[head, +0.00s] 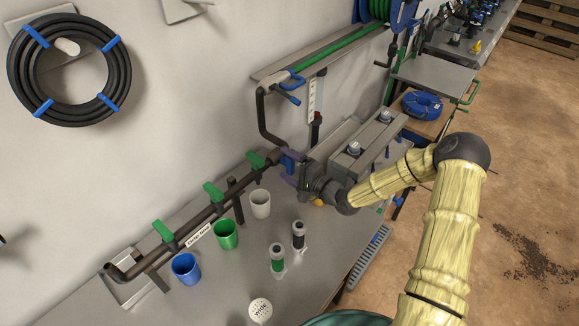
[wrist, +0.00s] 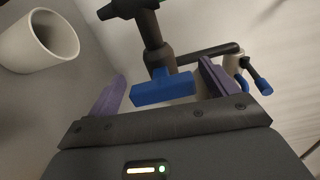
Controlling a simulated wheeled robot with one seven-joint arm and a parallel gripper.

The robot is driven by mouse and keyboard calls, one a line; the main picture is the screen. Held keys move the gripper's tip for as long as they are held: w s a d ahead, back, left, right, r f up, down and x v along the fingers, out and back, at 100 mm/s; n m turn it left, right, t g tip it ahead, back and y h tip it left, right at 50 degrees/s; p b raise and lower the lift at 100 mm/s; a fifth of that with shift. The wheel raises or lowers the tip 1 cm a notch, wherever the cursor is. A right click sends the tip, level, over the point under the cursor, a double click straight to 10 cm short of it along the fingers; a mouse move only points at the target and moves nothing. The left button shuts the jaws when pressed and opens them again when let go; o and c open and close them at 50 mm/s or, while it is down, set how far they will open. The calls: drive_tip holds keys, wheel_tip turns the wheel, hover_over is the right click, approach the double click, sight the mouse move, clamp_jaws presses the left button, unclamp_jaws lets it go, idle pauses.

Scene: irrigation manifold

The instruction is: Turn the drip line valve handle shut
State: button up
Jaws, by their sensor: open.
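A dark manifold pipe (head: 190,232) runs along the bench by the wall with several green lever handles (head: 213,192). At its far end is a blue handle (head: 291,156), which shows large in the wrist view (wrist: 163,90) as a blue bar across the end of a dark stem. In the head view my gripper (head: 288,168) is at the pipe's far end, partly hiding the handle. No label visible clearly names the drip line.
Blue (head: 186,268), green (head: 226,234) and white (head: 260,203) cups stand beside the pipe. Another blue valve handle (head: 288,94) is higher on the bent pipe. A grey box (head: 368,140) stands close right of my gripper.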

drive_tip(key=b+v, duration=0.3)
drive_tip(key=v, duration=1.4)
drive_tip(key=shift+s+d+f, duration=0.1)
drive_tip(key=shift+s+f, duration=0.05)
